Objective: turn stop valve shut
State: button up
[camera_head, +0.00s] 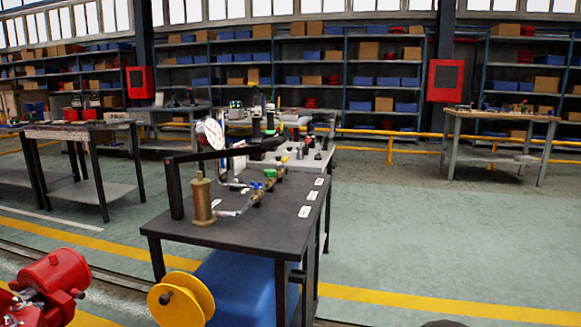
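A dark bench (262,235) stands in the middle, with a line of brass and grey pipe fittings along its top. A brass cylinder (202,200) stands upright at the near end of the line. A round white-faced gauge (211,133) is behind it. I cannot make out my gripper anywhere in this view.
A black post and bar (174,188) rise at the bench's left edge, partly blocking the fittings. A yellow wheel (182,300), a blue body (235,285) and a red machine (48,285) are low at left. Tables (500,116) stand farther back. The floor at right is clear.

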aim_at(283, 161)
jog(key=u, duration=0.2)
jog(key=i, duration=1.05)
jog(key=z, duration=0.45)
